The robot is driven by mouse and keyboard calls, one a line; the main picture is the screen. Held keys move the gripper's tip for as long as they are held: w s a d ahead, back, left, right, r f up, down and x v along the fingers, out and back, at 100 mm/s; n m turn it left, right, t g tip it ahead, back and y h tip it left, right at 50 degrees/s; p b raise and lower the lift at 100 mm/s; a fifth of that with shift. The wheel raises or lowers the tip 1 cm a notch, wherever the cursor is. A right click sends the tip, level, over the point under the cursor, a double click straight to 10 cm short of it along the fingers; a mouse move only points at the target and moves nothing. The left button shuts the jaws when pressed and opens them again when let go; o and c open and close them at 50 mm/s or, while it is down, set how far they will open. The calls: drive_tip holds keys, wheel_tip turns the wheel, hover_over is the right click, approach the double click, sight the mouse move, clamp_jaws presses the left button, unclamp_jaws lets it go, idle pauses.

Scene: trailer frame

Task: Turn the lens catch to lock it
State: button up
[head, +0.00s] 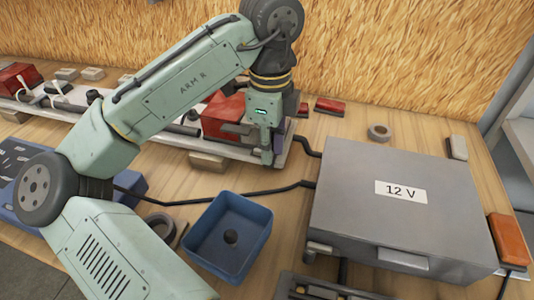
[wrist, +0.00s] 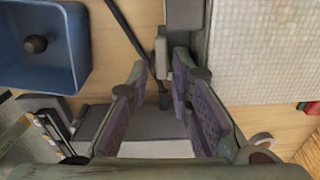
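A red lens block (head: 222,116) stands at the right end of the pale trailer frame (head: 160,137), partly hidden behind my arm. A small grey piece (head: 238,129) sits beside the lens; I cannot tell whether it is the catch. My gripper (head: 268,155) points down at the right end of the frame, just right of the lens. In the wrist view my gripper (wrist: 160,80) has its two fingers apart, with nothing seen held between them. A grey surface and a dark cable show below the fingers. The catch cannot be made out in the wrist view.
A large grey 12 V box (head: 400,225) stands close on the right, with dark cables (head: 240,192) running to it. A blue bin (head: 232,232) holding a dark knob stands in front. A second red block (head: 20,77) is at the frame's far left end. An orange block (head: 508,240) lies far right.

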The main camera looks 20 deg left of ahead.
drive_tip(key=shift+w, duration=0.15)
drive_tip(key=shift+a+r, duration=0.1)
drive_tip(key=shift+r, duration=2.85)
